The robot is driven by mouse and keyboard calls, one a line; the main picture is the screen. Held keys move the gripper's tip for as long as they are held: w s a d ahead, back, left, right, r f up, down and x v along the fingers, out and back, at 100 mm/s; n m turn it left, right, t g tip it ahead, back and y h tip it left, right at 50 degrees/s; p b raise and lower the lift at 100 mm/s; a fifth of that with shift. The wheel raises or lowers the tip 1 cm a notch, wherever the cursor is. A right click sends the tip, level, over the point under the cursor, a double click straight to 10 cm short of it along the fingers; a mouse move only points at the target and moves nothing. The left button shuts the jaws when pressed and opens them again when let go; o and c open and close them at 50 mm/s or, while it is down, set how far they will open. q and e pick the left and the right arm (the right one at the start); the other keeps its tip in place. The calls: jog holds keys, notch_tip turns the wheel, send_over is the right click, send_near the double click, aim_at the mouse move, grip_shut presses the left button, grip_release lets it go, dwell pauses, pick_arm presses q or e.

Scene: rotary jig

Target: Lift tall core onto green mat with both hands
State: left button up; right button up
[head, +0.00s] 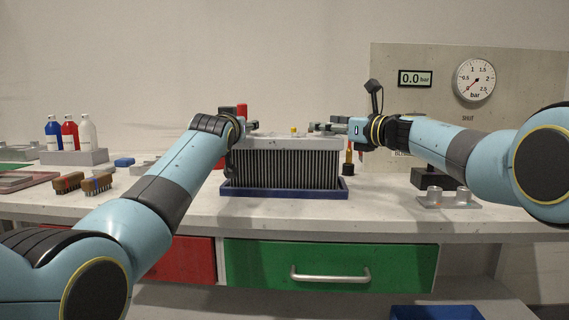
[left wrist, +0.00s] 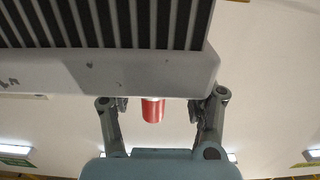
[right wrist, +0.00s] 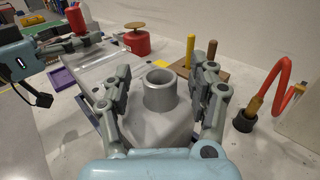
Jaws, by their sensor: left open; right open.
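The tall core (head: 285,168) stands upright in a blue tray (head: 225,188) on the bench, with dark fins and a grey top tank (head: 290,143). My right gripper (head: 335,127) is open at the tank's right end. In the right wrist view its fingers are on either side of a grey neck (right wrist: 160,92), with gaps visible. My left gripper (head: 250,127) is open at the left end, partly hidden by its own wrist. In the left wrist view its fingers (left wrist: 158,105) are at the tank edge, with a red cylinder (left wrist: 153,110) beyond. A green mat (head: 12,167) shows in part at the far left.
A grey fitting plate (head: 449,198) is at the right, below a gauge panel (head: 420,60). The bench front is clear.

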pick_arm(q)
jog(key=shift+c, duration=0.3)
pick_arm(e)
jog(key=shift+c, duration=0.3)
pick_arm(q)
jog(key=shift+d, duration=0.2)
jog(key=c, duration=0.7)
pick_arm(e)
jog(key=shift+d, duration=0.2)
jog(key=c, duration=0.7)
pick_arm(q)
jog(key=shift+a, duration=0.15)
grip_shut()
pick_arm(e)
grip_shut()
pick_arm(q)
jog(key=shift+a, duration=0.1)
pick_arm(e)
jog(key=shift+w+d, duration=0.1)
